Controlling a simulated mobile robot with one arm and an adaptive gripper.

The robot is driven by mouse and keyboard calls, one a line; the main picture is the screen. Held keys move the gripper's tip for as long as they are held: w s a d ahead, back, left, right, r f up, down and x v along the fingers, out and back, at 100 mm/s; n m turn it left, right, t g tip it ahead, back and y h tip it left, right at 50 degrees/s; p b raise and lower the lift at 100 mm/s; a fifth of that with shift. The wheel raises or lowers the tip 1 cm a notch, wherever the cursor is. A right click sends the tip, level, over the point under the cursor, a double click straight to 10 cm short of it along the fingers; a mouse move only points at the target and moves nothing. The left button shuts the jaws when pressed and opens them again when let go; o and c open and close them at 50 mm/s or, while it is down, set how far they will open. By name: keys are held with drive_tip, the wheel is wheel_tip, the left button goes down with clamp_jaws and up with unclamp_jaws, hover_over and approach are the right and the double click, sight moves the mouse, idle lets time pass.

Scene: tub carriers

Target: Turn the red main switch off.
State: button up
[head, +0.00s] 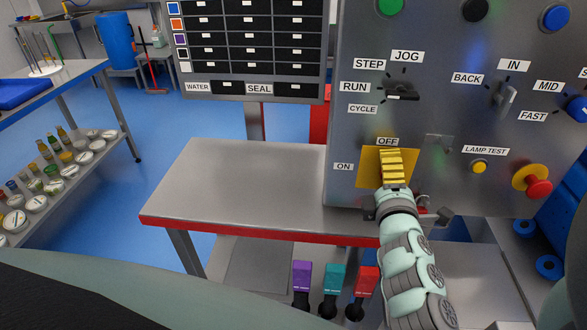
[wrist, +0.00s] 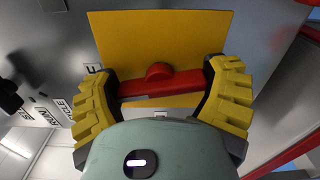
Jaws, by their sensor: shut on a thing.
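The red main switch (wrist: 158,84) shows in the wrist view, on a yellow plate (wrist: 212,28). Its red bar runs across the picture between my two yellow fingers, with a round red hub at its middle. My gripper (wrist: 160,92) is shut on the bar, one finger at each end. In the head view my gripper (head: 391,165) is against the yellow plate (head: 369,167) and hides the switch. The OFF label (head: 388,141) is above the plate and the ON label (head: 343,166) is to its left. I cannot tell which label the switch points to.
On the same panel are a black mode selector (head: 402,93), a speed selector (head: 506,97), a yellow lamp-test button (head: 479,167) and a red emergency button (head: 538,187) to the right. A steel table (head: 240,180) stands left of the panel. Coloured handles (head: 334,278) are below.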

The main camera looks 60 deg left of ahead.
drive_tip(key=shift+w+d+f+m, duration=0.1)
drive_tip(key=shift+w+f+m, duration=0.1)
drive_tip(key=shift+m, duration=0.6)
drive_tip(key=o, duration=1)
drive_tip(key=shift+r, duration=0.1)
drive_tip(key=shift+s, duration=0.1)
drive_tip(key=v, duration=1.1)
drive_tip(key=shift+s+d, duration=0.3)
